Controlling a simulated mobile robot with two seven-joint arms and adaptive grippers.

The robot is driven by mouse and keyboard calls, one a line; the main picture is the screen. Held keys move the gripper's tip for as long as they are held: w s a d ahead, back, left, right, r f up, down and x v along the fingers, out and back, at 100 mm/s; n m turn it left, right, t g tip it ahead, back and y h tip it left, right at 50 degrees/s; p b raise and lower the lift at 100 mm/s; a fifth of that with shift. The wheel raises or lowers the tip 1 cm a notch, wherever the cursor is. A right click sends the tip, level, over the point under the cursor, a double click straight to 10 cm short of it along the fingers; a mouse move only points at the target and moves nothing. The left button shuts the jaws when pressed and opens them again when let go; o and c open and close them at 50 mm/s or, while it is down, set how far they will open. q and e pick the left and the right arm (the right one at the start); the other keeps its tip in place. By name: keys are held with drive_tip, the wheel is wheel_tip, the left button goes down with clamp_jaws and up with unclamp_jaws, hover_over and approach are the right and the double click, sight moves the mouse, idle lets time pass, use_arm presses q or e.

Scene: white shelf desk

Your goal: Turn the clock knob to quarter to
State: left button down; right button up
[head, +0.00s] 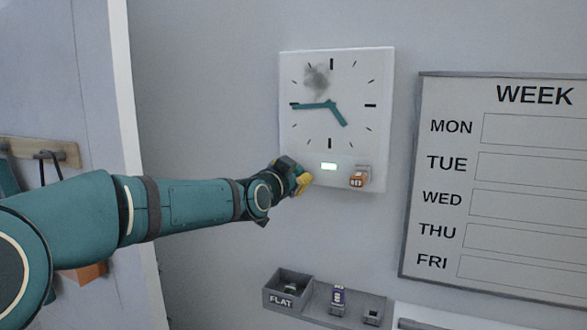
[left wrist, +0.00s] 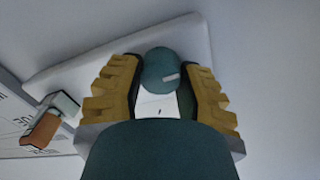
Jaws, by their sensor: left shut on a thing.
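The white square clock (head: 352,88) hangs on the wall in the head view. Its long teal hand (head: 309,105) points left at the nine mark. Its short teal hand (head: 339,117) points down and right, between four and five. My left gripper (head: 300,179) is at the clock's lower left corner. In the left wrist view its yellow fingers (left wrist: 160,88) are shut on the round teal knob (left wrist: 158,66), which has a pale mark on its face. The knob is hidden by the gripper in the head view. My right gripper is out of view.
A small light (head: 328,167) glows on the clock's lower panel, and an orange block (head: 357,180) sits to its right. A WEEK board (head: 460,195) hangs at the right. A grey tray marked FLAT (head: 315,305) is below. The wall between is clear.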

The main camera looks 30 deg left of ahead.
use_arm(q)
drive_tip(key=shift+r+m, duration=0.2)
drive_tip(key=shift+m, duration=0.3)
drive_tip(key=c, duration=0.6)
unclamp_jaws()
drive_tip(key=shift+o, duration=0.4)
drive_tip(key=shift+f, duration=0.1)
drive_tip(key=s, duration=1.2)
drive_tip(key=shift+d, duration=0.15)
